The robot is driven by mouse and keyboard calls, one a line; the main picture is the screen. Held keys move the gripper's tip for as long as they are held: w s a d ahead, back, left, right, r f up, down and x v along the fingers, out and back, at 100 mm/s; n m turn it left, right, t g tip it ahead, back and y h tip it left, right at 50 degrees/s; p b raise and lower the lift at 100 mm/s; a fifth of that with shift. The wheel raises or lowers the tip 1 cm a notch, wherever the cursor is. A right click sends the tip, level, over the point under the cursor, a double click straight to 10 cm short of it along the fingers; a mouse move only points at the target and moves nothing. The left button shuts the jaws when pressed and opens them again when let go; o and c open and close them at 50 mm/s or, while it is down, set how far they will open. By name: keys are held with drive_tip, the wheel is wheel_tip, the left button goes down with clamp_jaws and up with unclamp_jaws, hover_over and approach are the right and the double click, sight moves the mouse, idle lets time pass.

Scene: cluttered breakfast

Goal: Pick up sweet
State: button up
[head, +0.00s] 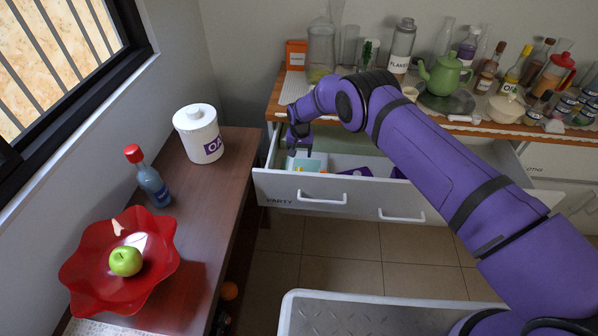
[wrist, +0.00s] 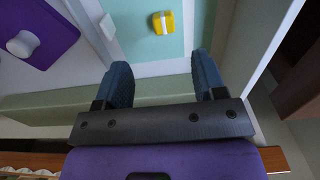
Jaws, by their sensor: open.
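A small yellow block with a white band, which looks like the sweet (wrist: 163,22), lies on a pale teal surface (wrist: 140,47) inside the open drawer in the wrist view. My gripper (wrist: 164,75) is open and empty, its two dark fingers apart. The sweet lies beyond the fingertips, roughly in line with the gap between them. In the head view my gripper (head: 299,142) reaches down over the left end of the drawer (head: 300,188), which is labelled PARTY. The sweet is too small there to make out surely.
A purple item with a white knob (wrist: 35,35) lies in the drawer left of the sweet. The drawer's walls stand close around my gripper. The counter above holds bottles, jars and a green teapot (head: 445,74). A red bowl (head: 85,262) with a green apple stands on the left table.

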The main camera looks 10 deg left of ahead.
hover_over(299, 170)
wheel_tip(299, 170, down, 5)
drive_tip(key=shift+s+d+f, duration=0.15)
drive_tip(key=shift+f, duration=0.05)
drive_tip(key=f, duration=0.3)
drive_tip(key=shift+s+a+f, duration=0.2)
drive_tip(key=shift+f, duration=0.85)
drive_tip(key=c, duration=1)
